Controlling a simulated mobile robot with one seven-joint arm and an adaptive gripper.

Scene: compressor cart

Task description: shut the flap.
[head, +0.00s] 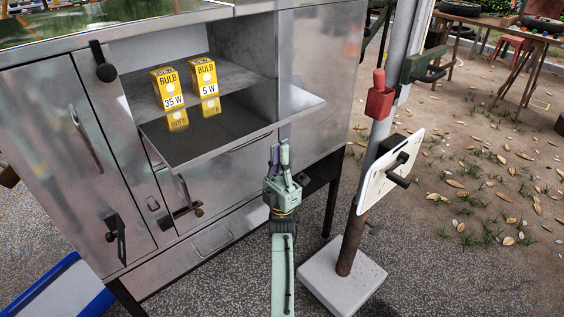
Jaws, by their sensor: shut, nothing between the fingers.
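The flap (230,134) is a grey metal panel on the cart's front. It is folded down, standing out roughly level from an open compartment. My gripper (281,147) is shut and empty. It appears just below and outside the flap's front edge in the picture, towards the right end; a small gap shows between them, though depth is hard to judge. Two yellow bulb boxes, the 35 W box (168,88) and the 5 W box (204,78), stand upright at the compartment opening, mirrored in the shiny surface in front of them.
The metal cart (310,70) has closed doors and latches around the compartment. To the right, a pole on a white block (342,275) carries a white plate (390,172) and a red holder (379,100). A blue object (62,295) lies lower left.

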